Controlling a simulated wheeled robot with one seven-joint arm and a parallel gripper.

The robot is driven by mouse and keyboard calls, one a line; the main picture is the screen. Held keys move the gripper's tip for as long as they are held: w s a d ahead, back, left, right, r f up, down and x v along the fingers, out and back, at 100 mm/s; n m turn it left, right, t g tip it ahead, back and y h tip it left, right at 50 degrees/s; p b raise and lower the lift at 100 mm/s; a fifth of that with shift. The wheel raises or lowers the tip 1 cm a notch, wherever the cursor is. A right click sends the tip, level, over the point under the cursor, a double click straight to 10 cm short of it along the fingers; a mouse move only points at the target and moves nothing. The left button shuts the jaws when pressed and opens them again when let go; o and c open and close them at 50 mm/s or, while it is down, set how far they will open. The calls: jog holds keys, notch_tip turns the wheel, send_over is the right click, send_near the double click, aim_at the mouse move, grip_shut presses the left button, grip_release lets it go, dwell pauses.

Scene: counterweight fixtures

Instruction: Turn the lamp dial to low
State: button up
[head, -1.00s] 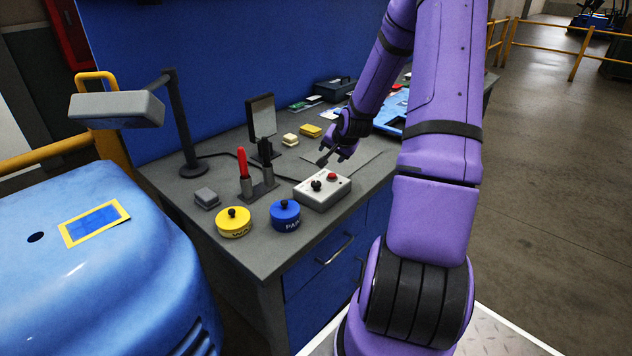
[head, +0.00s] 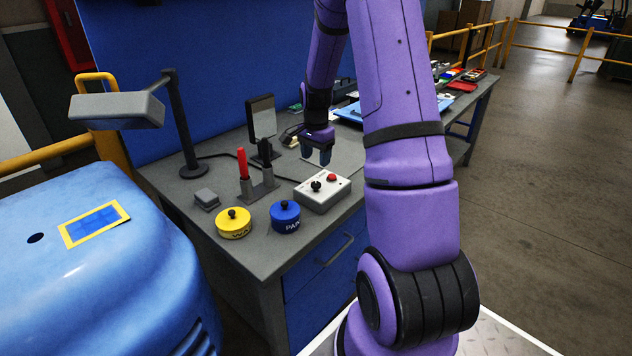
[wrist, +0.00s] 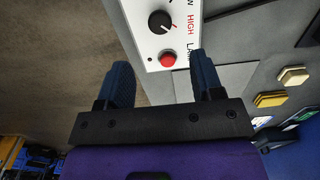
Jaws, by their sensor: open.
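The lamp dial is a black knob (head: 316,186) on top of a white control box (head: 323,197) near the front edge of the bench. A red button (head: 332,177) sits beside it. In the wrist view the dial (wrist: 160,22) is near the top edge, with "HIGH" and parts of other words printed beside it. I cannot tell which setting its pale mark points to. My gripper (head: 318,158) is open and empty, behind the box and apart from it. In the wrist view its two fingers (wrist: 162,72) straddle the line to the red button (wrist: 168,60), with the dial beyond.
A yellow round tin (head: 233,226) and a blue round tin (head: 286,220) stand left of the box. A holder with a red-handled tool (head: 243,164) is behind them. A desk lamp (head: 118,109) and an upright dark panel (head: 261,116) stand farther back.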

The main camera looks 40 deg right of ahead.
aim_at(316, 183)
notch_tip(316, 183, down, 9)
jog(key=shift+f, duration=0.1)
dwell(0.3)
jog(key=c, duration=0.9)
